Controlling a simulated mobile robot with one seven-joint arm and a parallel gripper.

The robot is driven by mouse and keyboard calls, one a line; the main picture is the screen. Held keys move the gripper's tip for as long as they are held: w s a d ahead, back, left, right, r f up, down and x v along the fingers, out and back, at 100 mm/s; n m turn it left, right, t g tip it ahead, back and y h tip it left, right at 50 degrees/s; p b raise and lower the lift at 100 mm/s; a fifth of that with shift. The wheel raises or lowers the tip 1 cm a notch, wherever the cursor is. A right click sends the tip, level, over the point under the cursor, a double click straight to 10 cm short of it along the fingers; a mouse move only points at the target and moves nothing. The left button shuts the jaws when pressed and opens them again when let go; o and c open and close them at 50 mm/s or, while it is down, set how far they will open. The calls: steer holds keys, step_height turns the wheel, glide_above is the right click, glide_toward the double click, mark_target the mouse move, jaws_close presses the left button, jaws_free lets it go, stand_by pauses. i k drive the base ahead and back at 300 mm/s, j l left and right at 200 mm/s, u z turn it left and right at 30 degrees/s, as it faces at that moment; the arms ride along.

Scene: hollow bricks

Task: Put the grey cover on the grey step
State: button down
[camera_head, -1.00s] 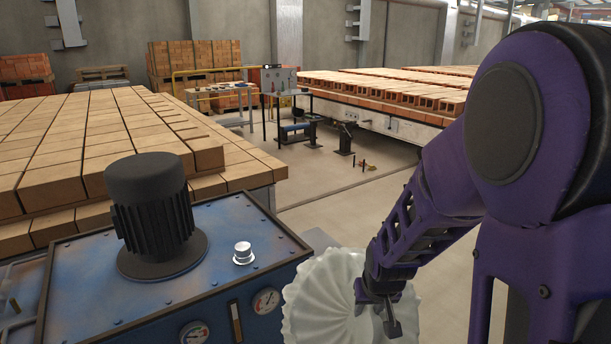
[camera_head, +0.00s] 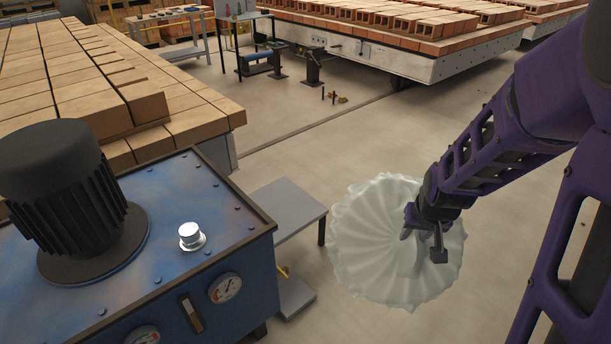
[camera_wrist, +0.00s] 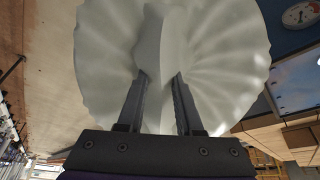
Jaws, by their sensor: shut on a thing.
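The grey cover (camera_head: 368,240) is a pale, round, fluted disc. My gripper (camera_head: 424,234) is shut on it and holds it up in the air to the right of the blue machine. In the wrist view my gripper's fingers (camera_wrist: 160,78) pinch a raised ridge at the middle of the cover (camera_wrist: 225,50). The grey step (camera_head: 285,203) has a flat top and stands against the right side of the blue machine, with a lower tread (camera_head: 297,296) in front. The cover is to the right of the step, apart from its top in the picture; their exact gap cannot be told.
The blue machine (camera_head: 160,235) carries a black motor (camera_head: 60,185), a silver cap (camera_head: 190,235) and gauges. A brick stack (camera_head: 75,75) stands behind it. A brick-laden car (camera_head: 440,65) and a workbench (camera_head: 245,45) are further back. Floor around the cover is clear.

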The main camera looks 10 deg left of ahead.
mark_target(274, 208)
steer(key=i+z, duration=0.65)
steer(key=i, duration=0.2)
steer(key=i+z, duration=0.3)
steer(key=i, duration=0.15)
steer(key=i+z, duration=0.25)
steer(key=i, duration=0.2)
steer(key=i+l+u, duration=0.2)
steer(key=i, duration=0.8)
steer(key=i+j+u, duration=0.1)
steer(key=i+u, duration=0.55)
steer(key=i, duration=0.2)
steer(key=i+u, duration=0.7)
steer(key=u, duration=0.15)
steer(key=i+u, duration=0.25)
steer(key=u, duration=0.25)
steer(key=i+l+u, duration=0.1)
steer(key=i+u, duration=0.15)
steer(key=u, duration=0.25)
steer(key=i+u, duration=0.25)
steer(key=u, duration=0.2)
steer(key=i+l+u, duration=0.15)
steer(key=u, duration=0.3)
steer(key=i+l+u, duration=0.2)
steer(key=u, duration=0.25)
steer(key=i+l+u, duration=0.15)
steer(key=l+u, duration=0.15)
steer(key=u, duration=0.15)
